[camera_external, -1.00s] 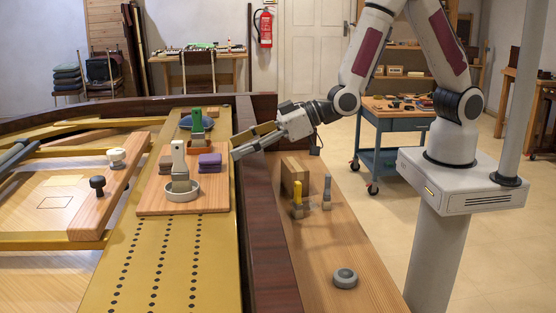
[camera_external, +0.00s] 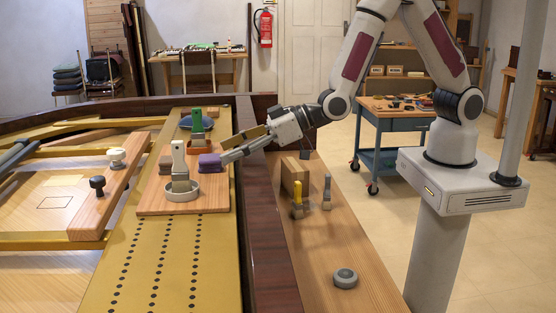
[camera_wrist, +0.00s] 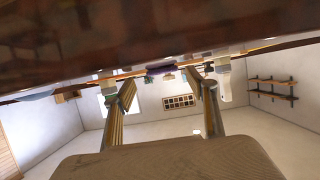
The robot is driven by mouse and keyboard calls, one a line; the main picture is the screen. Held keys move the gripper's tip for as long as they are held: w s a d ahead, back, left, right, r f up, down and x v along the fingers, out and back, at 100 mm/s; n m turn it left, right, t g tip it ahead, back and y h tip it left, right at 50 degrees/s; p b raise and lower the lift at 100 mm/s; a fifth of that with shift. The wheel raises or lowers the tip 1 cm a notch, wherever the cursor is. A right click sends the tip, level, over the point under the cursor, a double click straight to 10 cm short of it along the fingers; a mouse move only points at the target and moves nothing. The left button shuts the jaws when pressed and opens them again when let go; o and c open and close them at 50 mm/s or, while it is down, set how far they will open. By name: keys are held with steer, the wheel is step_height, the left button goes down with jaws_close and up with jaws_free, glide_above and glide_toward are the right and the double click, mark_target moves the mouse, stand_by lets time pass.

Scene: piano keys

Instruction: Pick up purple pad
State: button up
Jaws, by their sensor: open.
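The purple pad (camera_external: 209,163) sits on the right part of a wooden board (camera_external: 205,206), beside a brownish pad (camera_external: 166,163). My gripper (camera_external: 226,152) is open and empty just right of the purple pad, pointing left, with its lower finger close to it. I cannot tell whether they touch. In the wrist view the purple pad (camera_wrist: 160,71) is a small strip beyond and between the two spread fingers (camera_wrist: 167,88). The purple pad's far side is hidden.
A dark wooden rim (camera_external: 265,220) runs beneath my gripper.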

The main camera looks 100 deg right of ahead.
mark_target(215, 156)
steer(key=shift+a+x, duration=0.15)
steer(key=shift+x, duration=1.15)
steer(key=shift+a+x, duration=0.15)
steer(key=shift+x, duration=1.15)
steer(key=c, duration=1.1)
